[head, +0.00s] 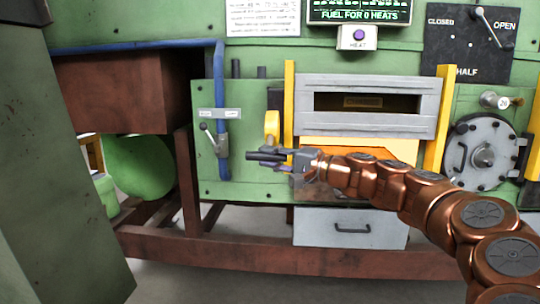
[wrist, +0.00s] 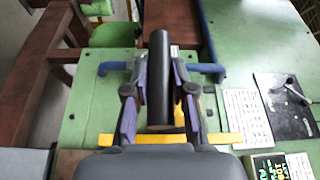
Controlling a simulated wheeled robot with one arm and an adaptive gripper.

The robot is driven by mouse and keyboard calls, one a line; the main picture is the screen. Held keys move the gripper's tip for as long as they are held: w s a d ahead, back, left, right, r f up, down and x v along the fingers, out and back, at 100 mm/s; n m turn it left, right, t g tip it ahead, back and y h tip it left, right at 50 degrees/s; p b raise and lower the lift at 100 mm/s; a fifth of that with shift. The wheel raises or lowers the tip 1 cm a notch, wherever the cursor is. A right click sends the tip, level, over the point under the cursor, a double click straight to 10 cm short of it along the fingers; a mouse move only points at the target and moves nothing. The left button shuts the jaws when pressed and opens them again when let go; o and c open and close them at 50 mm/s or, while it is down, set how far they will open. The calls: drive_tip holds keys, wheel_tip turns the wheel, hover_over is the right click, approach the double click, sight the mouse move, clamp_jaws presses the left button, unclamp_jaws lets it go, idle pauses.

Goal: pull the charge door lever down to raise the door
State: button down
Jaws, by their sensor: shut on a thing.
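The charge door lever has a dark cylindrical grip (head: 262,156), which lies about level, just below a yellow part (head: 271,124) left of the door. My gripper (head: 284,162) is shut on this grip. In the wrist view the grip (wrist: 159,60) runs between the two fingers of my gripper (wrist: 162,82). The grey charge door (head: 370,88) with its dark slot stands between yellow posts. Glowing orange (head: 375,148) shows below the door's lower edge, so the door is raised at least partly. My arm hides part of the opening.
A blue pipe (head: 222,120) with a small valve lever (head: 209,132) runs left of the grip. A round grey hatch (head: 483,153) is at right, and a grey drawer (head: 350,230) is below. A HEAT button box (head: 357,37) and a lever panel (head: 468,45) are above.

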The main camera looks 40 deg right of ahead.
drive_tip(key=w+d+f+b, duration=0.3)
drive_tip(key=f+b, duration=0.1)
drive_tip(key=f, duration=0.5)
drive_tip(key=shift+f, duration=0.25)
drive_tip(key=shift+w+d+f, duration=0.1)
drive_tip(key=shift+w+f, duration=0.05)
drive_tip(key=c, duration=1)
unclamp_jaws()
drive_tip(key=shift+w+d+f, duration=0.1)
drive_tip(key=shift+w, duration=0.05)
drive_tip(key=v, duration=1.2)
drive_tip(key=shift+a, duration=0.25)
